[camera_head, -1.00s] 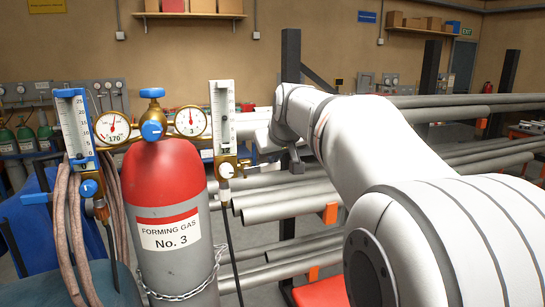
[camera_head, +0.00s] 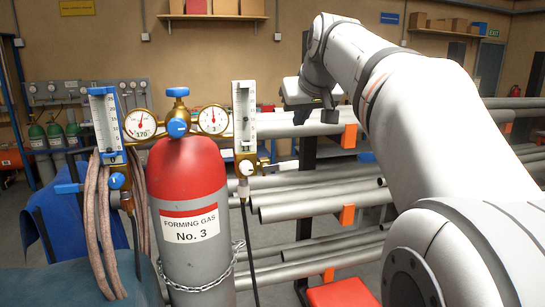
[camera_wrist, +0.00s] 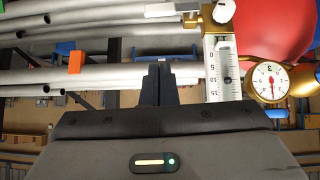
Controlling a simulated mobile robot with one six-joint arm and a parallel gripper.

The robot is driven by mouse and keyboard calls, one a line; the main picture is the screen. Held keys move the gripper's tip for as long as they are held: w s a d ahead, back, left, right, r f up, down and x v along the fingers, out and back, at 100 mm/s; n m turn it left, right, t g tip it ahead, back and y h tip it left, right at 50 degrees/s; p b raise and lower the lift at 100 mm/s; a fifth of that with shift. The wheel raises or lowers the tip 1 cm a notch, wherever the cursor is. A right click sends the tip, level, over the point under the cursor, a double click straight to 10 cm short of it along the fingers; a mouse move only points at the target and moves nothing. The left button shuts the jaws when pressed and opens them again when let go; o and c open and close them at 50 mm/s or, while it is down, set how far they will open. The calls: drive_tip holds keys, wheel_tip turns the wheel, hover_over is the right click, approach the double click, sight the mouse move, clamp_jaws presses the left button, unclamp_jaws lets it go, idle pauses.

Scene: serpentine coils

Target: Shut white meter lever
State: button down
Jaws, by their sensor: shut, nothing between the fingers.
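The white meter (camera_head: 244,115) is the right-hand of two upright gauge tubes on the gas regulator. A brass valve block with a round white knob (camera_head: 246,167) sits at its foot. A pale lever (camera_head: 281,163) sticks out sideways to the right of that block. In the wrist view the meter (camera_wrist: 222,70) appears upside down, and the lever (camera_wrist: 168,11) points left from the brass block. My gripper (camera_head: 328,117) is right of the meter, apart from it and higher than the lever. Its dark fingers (camera_wrist: 160,70) are together and empty.
The red-topped gas cylinder (camera_head: 190,215) stands chained below the regulator, with a blue meter (camera_head: 105,120) to its left. A rack of grey pipes (camera_head: 320,195) with orange end stops lies behind and right. A black hose hangs below the white meter.

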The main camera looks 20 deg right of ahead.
drive_tip(key=p, duration=0.2)
hover_over(280, 165)
drive_tip(key=d, duration=0.3)
wheel_tip(280, 165, down, 7)
drive_tip(key=f, duration=0.2)
drive_tip(key=s+f, duration=0.1)
drive_tip(key=shift+s+a+f+p, duration=0.1)
drive_tip(key=shift+a+f+p, duration=0.05)
drive_tip(key=shift+f+p, duration=0.2)
drive_tip(key=shift+f, duration=0.1)
